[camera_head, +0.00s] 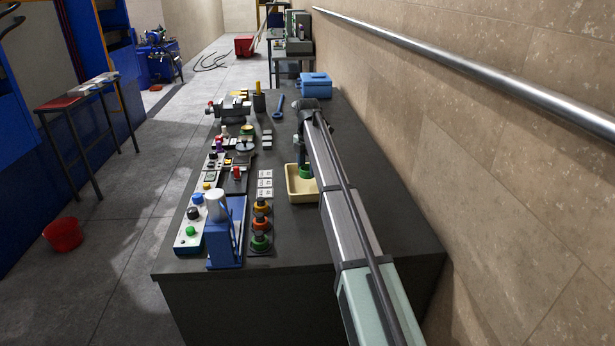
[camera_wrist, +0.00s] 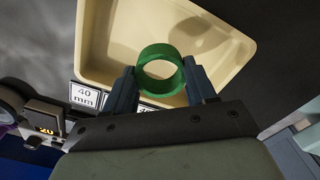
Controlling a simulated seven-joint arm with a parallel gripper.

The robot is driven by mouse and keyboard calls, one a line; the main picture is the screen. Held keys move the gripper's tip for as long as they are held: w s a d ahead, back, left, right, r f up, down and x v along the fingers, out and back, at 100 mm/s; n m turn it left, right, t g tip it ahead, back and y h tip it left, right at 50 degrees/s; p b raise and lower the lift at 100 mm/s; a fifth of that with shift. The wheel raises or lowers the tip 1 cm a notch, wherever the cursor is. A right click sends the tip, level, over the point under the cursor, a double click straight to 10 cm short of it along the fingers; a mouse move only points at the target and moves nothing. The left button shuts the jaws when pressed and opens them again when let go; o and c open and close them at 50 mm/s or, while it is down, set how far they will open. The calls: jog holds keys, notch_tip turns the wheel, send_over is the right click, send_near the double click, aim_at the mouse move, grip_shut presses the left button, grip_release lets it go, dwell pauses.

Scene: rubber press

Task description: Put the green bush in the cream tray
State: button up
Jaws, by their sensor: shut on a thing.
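The green bush (camera_wrist: 160,84) is a short hollow ring held between the two fingers of my gripper (camera_wrist: 161,88) in the wrist view. My gripper is shut on it. In the wrist view the bush overlaps the cream tray (camera_wrist: 92,38), with a shadow on the tray floor. In the head view the bush (camera_head: 305,171) shows green over the cream tray (camera_head: 302,196), at the right of the bench beside my arm. I cannot tell whether the bush touches the tray floor. My arm hides part of the tray's right side.
Label cards (camera_head: 265,186) lie left of the tray. A stand with orange and green bushes (camera_head: 261,225) and a blue press (camera_head: 225,232) are at the front. A blue box (camera_head: 315,85) stands at the back. Bare bench lies right of my arm, by the wall.

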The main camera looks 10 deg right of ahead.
aim_at(307, 185)
jog(key=shift+f, duration=2)
jog(key=o, duration=1)
jog(key=shift+f, duration=0.15)
notch_tip(307, 185, up, 12)
jog(key=shift+r, duration=0.2)
